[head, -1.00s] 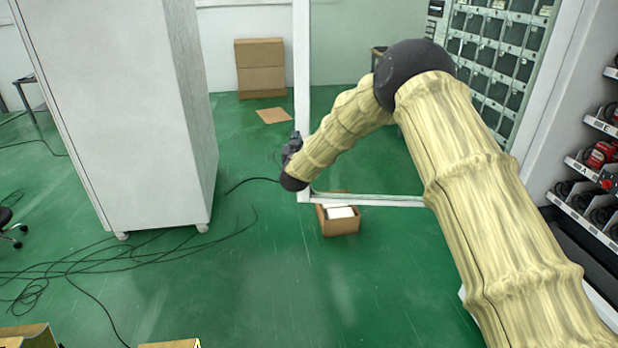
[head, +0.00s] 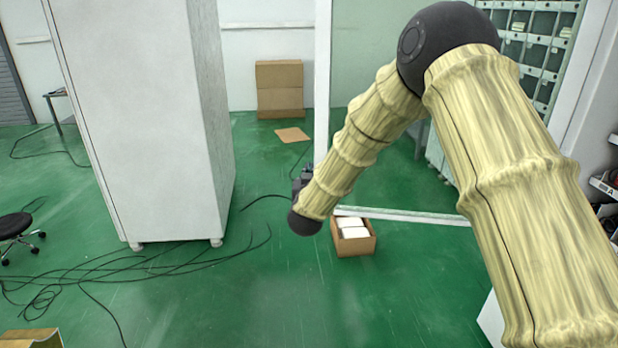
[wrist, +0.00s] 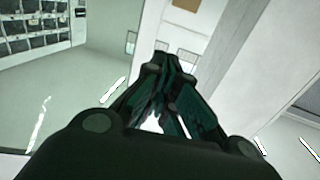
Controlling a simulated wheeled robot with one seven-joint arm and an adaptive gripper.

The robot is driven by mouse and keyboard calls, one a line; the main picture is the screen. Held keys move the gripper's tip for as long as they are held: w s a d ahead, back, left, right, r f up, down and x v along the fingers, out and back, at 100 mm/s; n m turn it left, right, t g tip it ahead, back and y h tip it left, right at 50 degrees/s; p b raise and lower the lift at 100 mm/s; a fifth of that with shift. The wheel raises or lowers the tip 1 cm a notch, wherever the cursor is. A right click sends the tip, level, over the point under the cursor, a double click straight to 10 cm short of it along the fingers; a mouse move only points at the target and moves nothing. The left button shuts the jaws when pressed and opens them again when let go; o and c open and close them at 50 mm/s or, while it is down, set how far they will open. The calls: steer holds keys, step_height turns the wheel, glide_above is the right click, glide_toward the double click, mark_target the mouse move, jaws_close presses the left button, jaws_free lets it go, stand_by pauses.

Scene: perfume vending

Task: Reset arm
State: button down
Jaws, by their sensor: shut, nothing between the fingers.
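My arm comes in from the right side of the head view and bends at a black joint, with its lower end hanging toward the middle. My gripper is mostly hidden behind the black wrist end in the head view. In the wrist view my gripper (wrist: 165,70) is seen from behind, its dark fingers meeting at the tip. It is shut and empty, pointing out into the room and touching nothing that I can see.
A tall white cabinet (head: 140,110) stands at the left, with loose cables (head: 150,268) on the green floor. Brown boxes (head: 280,88) stand by the back wall. A stool (head: 14,226) is far left.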

steer(key=s+d+f+g+y, duration=0.1)
steer(key=s+d+f+g, duration=0.2)
steer(key=s+f, duration=0.65)
steer(key=s+d+f+n+g, duration=0.1)
steer(key=s+d+f+g, duration=0.2)
steer(key=s+f, duration=0.7)
steer(key=s+d+f+g+y, duration=0.1)
steer(key=s+d+f+g, duration=0.4)
steer(key=f, duration=1)
steer(key=s+d+f+g, duration=0.2)
steer(key=s+f, duration=0.1)
steer(key=s, duration=1)
steer(key=s+d+f+g, duration=0.2)
steer(key=s+d+f, duration=0.1)
steer(key=s, duration=1)
steer(key=s+d+f+g, duration=0.2)
steer(key=s+f+g, duration=0.1)
steer(key=s, duration=1)
steer(key=shift+d+f, duration=0.3)
steer(key=shift+f, duration=0.15)
steer(key=shift+s+d+m, duration=0.1)
steer(key=shift+m, duration=0.2)
